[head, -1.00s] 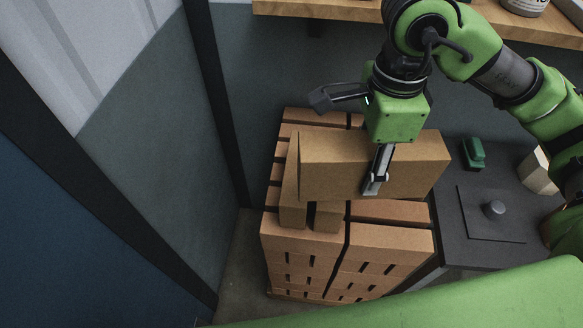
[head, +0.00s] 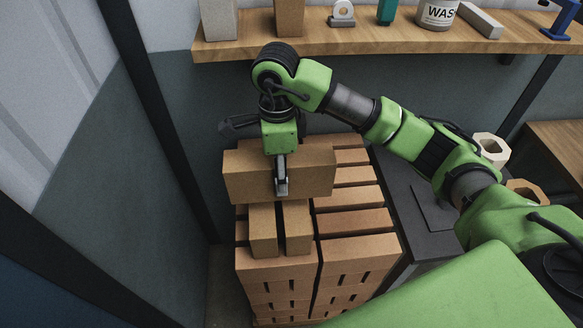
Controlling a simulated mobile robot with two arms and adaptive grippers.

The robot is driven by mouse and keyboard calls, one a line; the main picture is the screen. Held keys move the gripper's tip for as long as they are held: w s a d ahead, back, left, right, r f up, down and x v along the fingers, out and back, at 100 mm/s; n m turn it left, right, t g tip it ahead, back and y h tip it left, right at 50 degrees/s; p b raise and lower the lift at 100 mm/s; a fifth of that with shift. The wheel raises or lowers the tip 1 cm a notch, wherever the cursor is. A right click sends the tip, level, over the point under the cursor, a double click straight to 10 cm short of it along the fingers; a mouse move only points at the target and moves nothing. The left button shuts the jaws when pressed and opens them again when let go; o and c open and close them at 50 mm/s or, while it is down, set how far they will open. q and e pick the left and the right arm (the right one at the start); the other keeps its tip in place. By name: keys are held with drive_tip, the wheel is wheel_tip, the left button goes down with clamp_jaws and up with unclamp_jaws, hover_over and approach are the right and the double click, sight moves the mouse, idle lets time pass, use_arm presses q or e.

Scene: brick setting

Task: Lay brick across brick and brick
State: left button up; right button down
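A tan brick (head: 245,180) is held level and crosswise by my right gripper (head: 281,185), with one finger showing on its near face. Two narrower-looking bricks lie side by side below it, a left brick (head: 263,232) and a right brick (head: 298,228), with a thin dark gap between them. Their near ends show; the held brick hides their far parts. The held brick spans both and sticks out past each side. I cannot tell whether it touches them. My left gripper is not in view.
The pair lies on a stack of bricks (head: 355,222) with dark gaps. A dark worktop (head: 400,190) stands right of the stack. A wooden shelf (head: 380,45) with several items runs along the wall behind. A dark post (head: 165,110) stands at the left.

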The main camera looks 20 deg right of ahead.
drive_tip(key=shift+w+a+f+p, duration=0.2)
drive_tip(key=shift+w+f+p, duration=0.15)
drive_tip(key=shift+w+f, duration=0.65)
wheel_tip(320, 180, down, 2)
drive_tip(key=shift+f+p, duration=0.25)
drive_tip(key=shift+p, duration=0.7)
drive_tip(key=shift+s+f, duration=0.1)
drive_tip(key=shift+f, duration=0.25)
drive_tip(key=c, duration=1.4)
unclamp_jaws()
drive_tip(key=shift+s+f, duration=0.1)
drive_tip(key=shift+f, duration=0.1)
drive_tip(key=shift+o, duration=1.4)
drive_tip(key=r+b, duration=0.1)
drive_tip(key=r, duration=0.4)
drive_tip(key=r+b, duration=0.2)
drive_tip(key=r, duration=0.4)
drive_tip(key=shift+w+r+b, duration=0.2)
drive_tip(key=shift+r+b, duration=0.05)
drive_tip(key=shift+b, duration=0.05)
drive_tip(key=shift+r, duration=0.4)
